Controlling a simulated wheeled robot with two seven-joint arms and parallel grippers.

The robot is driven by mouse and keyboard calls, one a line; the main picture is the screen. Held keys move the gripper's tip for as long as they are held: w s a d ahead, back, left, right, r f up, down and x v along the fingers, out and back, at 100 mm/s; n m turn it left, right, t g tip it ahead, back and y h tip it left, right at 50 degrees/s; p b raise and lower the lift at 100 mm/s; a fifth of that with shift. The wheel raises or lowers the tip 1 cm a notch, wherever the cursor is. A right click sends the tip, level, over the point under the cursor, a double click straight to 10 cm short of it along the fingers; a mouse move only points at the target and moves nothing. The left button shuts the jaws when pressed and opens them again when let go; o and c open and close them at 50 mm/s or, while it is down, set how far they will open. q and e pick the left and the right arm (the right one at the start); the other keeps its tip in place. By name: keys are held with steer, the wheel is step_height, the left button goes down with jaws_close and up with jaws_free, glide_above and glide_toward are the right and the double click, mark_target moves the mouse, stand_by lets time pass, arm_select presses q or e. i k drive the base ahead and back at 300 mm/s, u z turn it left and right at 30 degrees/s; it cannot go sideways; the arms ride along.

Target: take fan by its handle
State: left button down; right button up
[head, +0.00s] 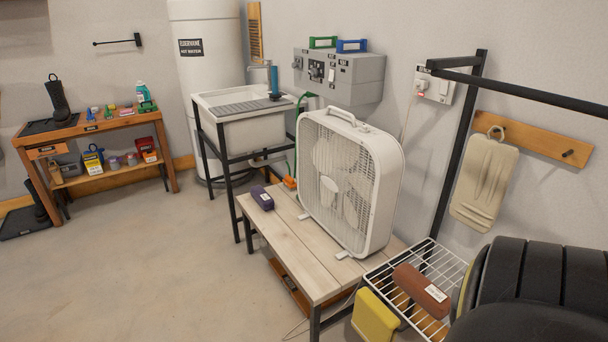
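Small feet under the fan rest on the bench planks. Neither of my grippers is in the head view, so their state and their distance from the fan are hidden.
A purple item (262,198) lies on the bench left of the fan. A wire rack (428,268) with a brown block (420,290) stands at its right, under a black frame (457,150). A sink (248,122) stands behind.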

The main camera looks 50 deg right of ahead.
mark_target(337, 158)
steer(key=z, duration=0.1)
steer(key=i, duration=2.05)
steer(key=z, duration=1.6)
steer(key=i, duration=1)
steer(key=z, duration=0.95)
